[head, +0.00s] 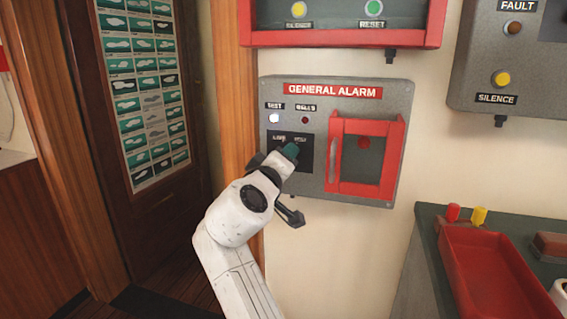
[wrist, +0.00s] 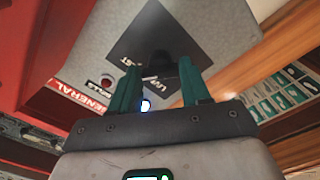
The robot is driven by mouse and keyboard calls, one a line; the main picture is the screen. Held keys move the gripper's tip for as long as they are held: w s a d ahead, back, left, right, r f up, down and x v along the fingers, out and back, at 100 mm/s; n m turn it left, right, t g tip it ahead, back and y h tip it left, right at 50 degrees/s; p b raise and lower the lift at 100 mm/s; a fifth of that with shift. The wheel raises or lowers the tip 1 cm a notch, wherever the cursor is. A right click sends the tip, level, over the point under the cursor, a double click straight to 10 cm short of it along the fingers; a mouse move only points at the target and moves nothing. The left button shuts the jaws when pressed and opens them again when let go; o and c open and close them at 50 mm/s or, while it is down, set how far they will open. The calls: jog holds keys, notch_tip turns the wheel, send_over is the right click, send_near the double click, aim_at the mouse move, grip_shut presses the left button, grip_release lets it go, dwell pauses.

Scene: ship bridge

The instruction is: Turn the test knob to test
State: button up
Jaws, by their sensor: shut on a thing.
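The grey general alarm panel (head: 318,108) is on the wall in the head view. Its black knob plate (head: 306,150) is at lower left, largely covered by my gripper (head: 290,152). In the wrist view, the dark test knob (wrist: 159,64) stands on the black plate, between the teal fingertips of my gripper (wrist: 161,82). The gripper is shut on the knob. The knob's pointer direction and much of the plate's lettering are hidden or too small to read. The lamp under the TEST label (head: 274,118) glows white; the red lamp beside it (head: 304,120) looks dark.
A red frame (head: 398,160) stands out from the panel just right of the knob. A red-edged box (head: 340,38) hangs above, and a grey box (head: 480,85) is at upper right. A console with a red tray (head: 490,262) is at lower right. Wooden trim (head: 247,90) is left.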

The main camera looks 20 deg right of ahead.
jog(key=shift+f, duration=0.2)
jog(key=o, duration=1.1)
jog(key=shift+r, duration=0.15)
jog(key=shift+c, duration=0.2)
jog(key=v, duration=1)
jog(key=shift+s+a+p, duration=0.2)
jog(key=shift+s+p, duration=0.15)
